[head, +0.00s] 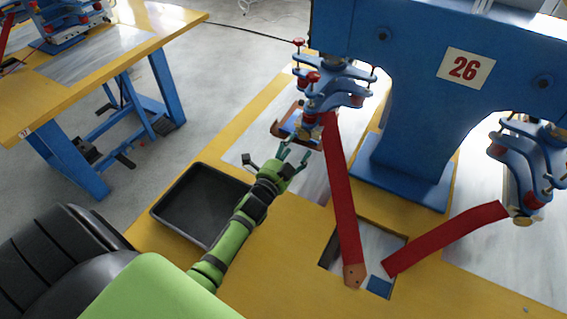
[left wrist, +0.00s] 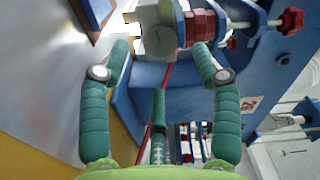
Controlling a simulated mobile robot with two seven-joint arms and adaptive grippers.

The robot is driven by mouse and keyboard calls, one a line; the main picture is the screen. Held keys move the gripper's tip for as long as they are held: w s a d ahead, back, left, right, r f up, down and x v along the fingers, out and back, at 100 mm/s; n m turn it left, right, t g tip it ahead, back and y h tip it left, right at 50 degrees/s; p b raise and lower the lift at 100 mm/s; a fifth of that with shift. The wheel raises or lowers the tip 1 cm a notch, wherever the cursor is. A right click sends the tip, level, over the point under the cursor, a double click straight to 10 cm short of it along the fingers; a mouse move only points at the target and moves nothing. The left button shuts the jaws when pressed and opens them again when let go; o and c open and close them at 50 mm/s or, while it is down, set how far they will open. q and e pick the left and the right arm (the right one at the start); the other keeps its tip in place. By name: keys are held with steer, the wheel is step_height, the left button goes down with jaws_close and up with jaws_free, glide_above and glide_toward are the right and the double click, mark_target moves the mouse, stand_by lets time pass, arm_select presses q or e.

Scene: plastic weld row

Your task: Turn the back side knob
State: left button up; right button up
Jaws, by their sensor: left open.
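A blue welding head (head: 335,88) hangs from the big blue press frame, with red knobs on it. One red knob (head: 298,42) sticks up at its far left side, and another red knob (head: 313,77) sits nearer. In the left wrist view a red star-shaped knob (left wrist: 291,20) is on a threaded rod at the upper right. Which knob is the back side one, I cannot tell for certain. My left gripper (head: 290,154) is open and empty, below and in front of the head. Its green fingers (left wrist: 160,60) spread beneath the head in the wrist view, apart from the knob. My right gripper is not in view.
A red strap (head: 341,190) runs from the head down to a table cutout, close right of my gripper. A black tray (head: 200,204) stands at the left. The press frame (head: 420,110) bears number 26. A second head (head: 530,165) is at the right.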

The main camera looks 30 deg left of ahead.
arm_select(q)
steer(key=s, duration=0.7)
steer(key=shift+s+d, duration=0.2)
steer(key=shift+s, duration=0.1)
